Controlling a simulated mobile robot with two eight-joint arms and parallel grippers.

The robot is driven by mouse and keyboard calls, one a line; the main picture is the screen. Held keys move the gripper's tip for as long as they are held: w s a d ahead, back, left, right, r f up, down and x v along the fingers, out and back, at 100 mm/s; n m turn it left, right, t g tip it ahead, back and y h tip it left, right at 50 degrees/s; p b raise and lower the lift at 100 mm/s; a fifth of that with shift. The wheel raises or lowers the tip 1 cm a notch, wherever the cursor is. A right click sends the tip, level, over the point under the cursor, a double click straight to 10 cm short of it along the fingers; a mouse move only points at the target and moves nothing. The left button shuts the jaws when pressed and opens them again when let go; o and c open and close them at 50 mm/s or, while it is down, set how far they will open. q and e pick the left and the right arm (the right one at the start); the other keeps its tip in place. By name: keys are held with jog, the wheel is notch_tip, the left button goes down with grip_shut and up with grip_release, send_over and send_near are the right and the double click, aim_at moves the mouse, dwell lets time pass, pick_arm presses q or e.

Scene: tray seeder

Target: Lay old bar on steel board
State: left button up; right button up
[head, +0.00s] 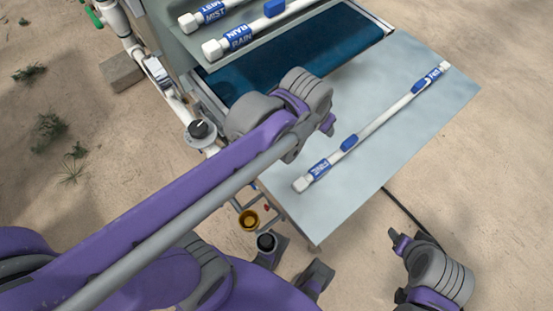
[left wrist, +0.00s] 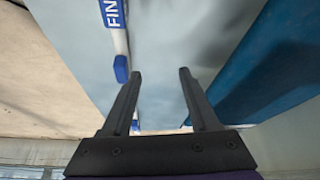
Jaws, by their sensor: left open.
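A white bar with blue clips and a blue "FINE" label (head: 371,122) lies on the grey steel board (head: 420,135), running diagonally from near left to far right. Part of it shows at the upper left of the left wrist view (left wrist: 113,18). My left gripper (head: 328,124) is over the board's left part, beside the blue belt. In the left wrist view its two fingers (left wrist: 160,75) are apart with nothing between them, and the bar is to their left. My right gripper (head: 400,242) is at the lower right, off the board; its opening is unclear.
White bars labelled "RAIN" (head: 270,27) and "MIST" (head: 210,14) lie on the machine above the dark blue belt (head: 315,50). Sandy ground surrounds the machine.

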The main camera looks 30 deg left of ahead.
pick_arm(q)
jog(key=shift+n+y, duration=0.3)
jog(key=shift+n, duration=0.5)
jog(key=s+a+f, duration=0.1)
jog(key=s+f, duration=0.1)
jog(key=s, duration=0.2)
jog(key=s+a+f, duration=0.2)
jog(key=s, duration=0.2)
jog(key=s+a+f, duration=0.2)
jog(key=s, duration=0.2)
jog(key=shift+f, duration=0.35)
